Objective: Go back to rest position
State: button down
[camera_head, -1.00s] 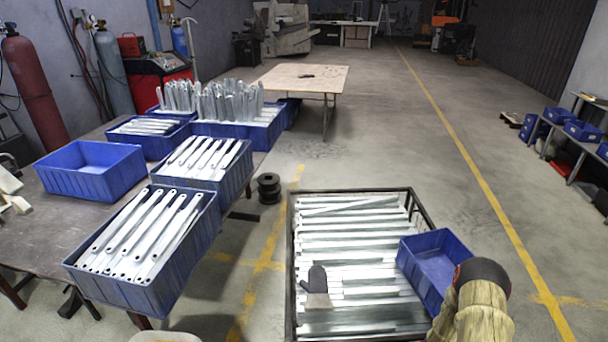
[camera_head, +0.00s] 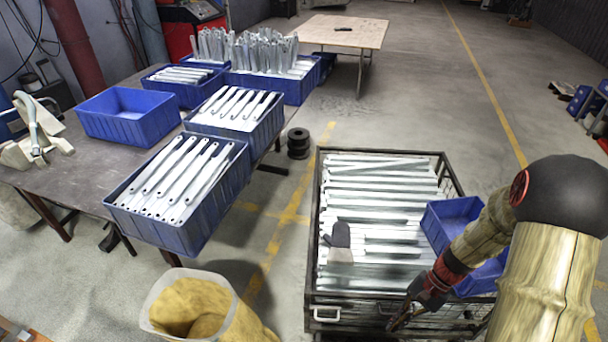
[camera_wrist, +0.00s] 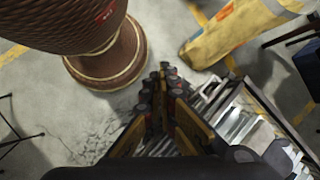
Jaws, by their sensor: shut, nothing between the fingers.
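My gripper (camera_head: 400,318) is shut and empty. In the head view it hangs at the front right of the metal crate (camera_head: 312,262), near the crate's front rim, with my arm bent down from the right. In the wrist view my gripper (camera_wrist: 166,80) points at the floor, with its fingers together. The wire crate (camera_wrist: 268,108) shows at the lower right of that view, beside the fingers. Whether the fingers touch the crate I cannot tell.
Galvanized brackets (camera_head: 375,190) and a glove (camera_head: 340,240) lie in the crate. A blue bin (camera_head: 450,215) sits on its right side, partly behind my arm. The table (camera_head: 80,195) at left bears blue bins (camera_head: 128,118). A yellow-lined container (camera_head: 200,305) stands front left.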

jog(key=s+a+r+n+t+h, duration=0.2)
jog(key=r+n+t, duration=0.1)
jog(key=r, duration=0.8)
jog(key=s+a+r+n+t+h, duration=0.2)
jog(key=s+r+n, duration=0.1)
jog(key=r, duration=0.8)
jog(key=s+a+r+n+t+h, duration=0.1)
jog(key=s+a+r+n+t, duration=0.1)
jog(key=r, duration=0.9)
jog(key=shift+s+a+r+n+t+h, duration=0.15)
jog(key=shift+s+a+n+t+h, duration=0.25)
jog(key=shift+s+n+t, duration=0.35)
